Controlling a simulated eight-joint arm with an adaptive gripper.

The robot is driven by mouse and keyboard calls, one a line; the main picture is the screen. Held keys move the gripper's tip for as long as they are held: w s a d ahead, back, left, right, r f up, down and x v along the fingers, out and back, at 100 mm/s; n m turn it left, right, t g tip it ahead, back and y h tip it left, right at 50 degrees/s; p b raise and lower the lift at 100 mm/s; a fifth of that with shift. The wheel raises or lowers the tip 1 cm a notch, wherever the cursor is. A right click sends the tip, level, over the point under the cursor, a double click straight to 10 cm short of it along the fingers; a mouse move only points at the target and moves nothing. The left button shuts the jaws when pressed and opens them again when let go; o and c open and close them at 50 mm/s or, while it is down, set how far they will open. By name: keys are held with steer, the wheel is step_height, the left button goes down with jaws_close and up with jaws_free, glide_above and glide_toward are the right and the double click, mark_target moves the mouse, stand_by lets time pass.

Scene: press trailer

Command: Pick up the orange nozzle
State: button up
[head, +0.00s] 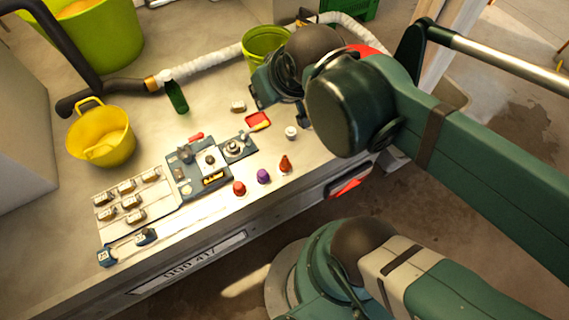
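The orange nozzle (285,163) is a small, orange-red, pointed piece. It stands upright near the front edge of the pale trailer bed (330,165) in the head view, apart from its neighbours. My gripper (281,114) is above the bed, farther back than the nozzle, and partly hidden by my own arm. Its two dark finger parts look spread apart, with nothing seen between them. It does not touch the nozzle.
A purple piece (263,176) and a red piece (239,188) stand left of the nozzle. A white cap (291,132) and a red tray (258,121) lie behind it. A dark fixture (198,175), green bottle (176,97) and yellow bucket (101,137) are farther left.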

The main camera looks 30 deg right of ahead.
steer(key=o, duration=0.4)
steer(key=m+g+p, duration=0.2)
steer(key=m+g, duration=0.5)
steer(key=m, duration=1.1)
glide_above(285, 156)
steer(key=shift+f, duration=10.15)
steer(key=shift+f+b, duration=0.15)
steer(key=shift+b, duration=0.15)
